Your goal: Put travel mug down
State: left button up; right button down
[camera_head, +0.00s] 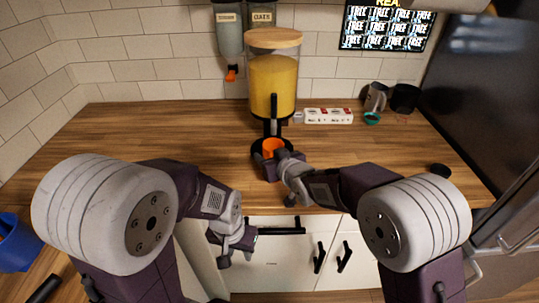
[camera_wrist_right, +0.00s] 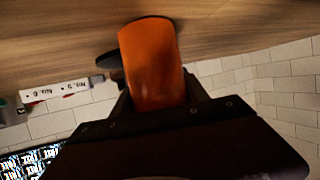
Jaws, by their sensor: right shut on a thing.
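The travel mug (camera_head: 272,146) is orange and stands about upright at the counter's front, below the spout of the drink dispenser. My right gripper (camera_head: 272,166) is shut around it, and its fingers hide the mug's lower part in the head view. In the right wrist view the orange mug (camera_wrist_right: 152,62) sits between the dark fingers against the wooden counter (camera_wrist_right: 60,45). I cannot tell whether its base touches the surface. My left gripper (camera_head: 232,242) hangs below the counter edge in front of the white cabinet; its jaw opening is unclear.
The dispenser (camera_head: 272,82) with yellow contents stands right behind the mug. A white power strip (camera_head: 328,116), a teal cup (camera_head: 372,118) and a grey jug (camera_head: 376,97) are at the back right. A dark disc (camera_head: 440,170) lies at right. The counter's left side is clear.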

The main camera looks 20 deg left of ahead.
jog(key=shift+s+d, duration=0.1)
jog(key=shift+f, duration=0.1)
jog(key=c, duration=0.6)
grip_release()
jog(key=shift+r, duration=0.35)
jog(key=v, duration=1.2)
jog(key=shift+f, duration=0.25)
